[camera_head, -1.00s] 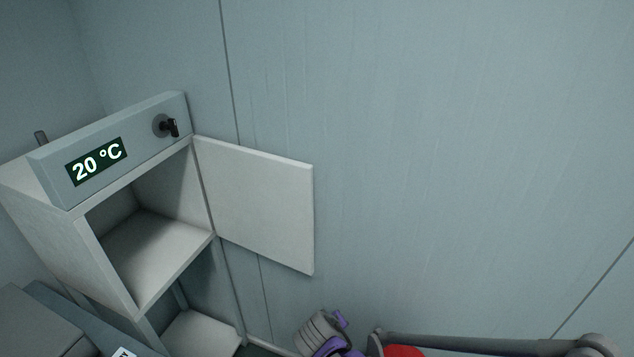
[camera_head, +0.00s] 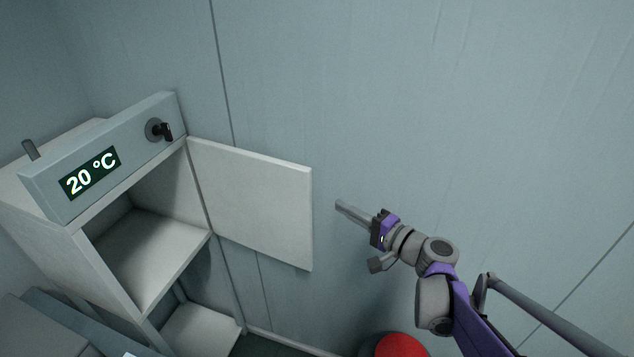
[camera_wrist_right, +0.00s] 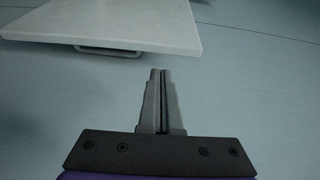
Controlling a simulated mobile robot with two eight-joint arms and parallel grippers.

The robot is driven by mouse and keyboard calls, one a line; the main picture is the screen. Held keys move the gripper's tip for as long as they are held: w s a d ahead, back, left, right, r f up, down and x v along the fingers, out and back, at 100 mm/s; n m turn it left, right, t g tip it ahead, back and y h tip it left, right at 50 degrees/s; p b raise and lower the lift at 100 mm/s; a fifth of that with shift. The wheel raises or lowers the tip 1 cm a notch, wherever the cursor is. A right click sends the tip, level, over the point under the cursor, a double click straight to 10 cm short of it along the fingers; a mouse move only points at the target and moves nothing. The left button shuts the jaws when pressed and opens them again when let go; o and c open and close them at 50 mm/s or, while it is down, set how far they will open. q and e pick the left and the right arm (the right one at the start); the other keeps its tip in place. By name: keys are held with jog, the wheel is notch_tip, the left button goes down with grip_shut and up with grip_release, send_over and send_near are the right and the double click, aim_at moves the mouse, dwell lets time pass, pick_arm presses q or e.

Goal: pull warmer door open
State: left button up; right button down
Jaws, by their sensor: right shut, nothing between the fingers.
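The warmer (camera_head: 63,253) is a pale box with a 20 °C display and a black knob, at the left of the head view. Its door (camera_head: 255,205) stands swung wide to the right, and the empty inside shows. The door's panel also shows at the top of the right wrist view (camera_wrist_right: 115,22), with a bar handle (camera_wrist_right: 107,50) along its underside. My right gripper (camera_head: 342,207) is shut and empty, just right of the door's outer edge and apart from it. Its fingers also show in the right wrist view (camera_wrist_right: 160,75). My left gripper is not in view.
A plain panel wall (camera_head: 480,110) runs behind the door and my right arm. A red round thing (camera_head: 402,346) is at the bottom, partly cut off. A lower shelf (camera_head: 203,330) sits under the warmer. The space in front of the opening is clear.

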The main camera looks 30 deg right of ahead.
jog(key=x, duration=0.6)
jog(key=r+p+x, duration=0.1)
jog(key=x, duration=0.2)
jog(key=shift+w+d+r, duration=0.1)
jog(key=shift+w+d, duration=0.05)
jog(key=shift+w, duration=0.25)
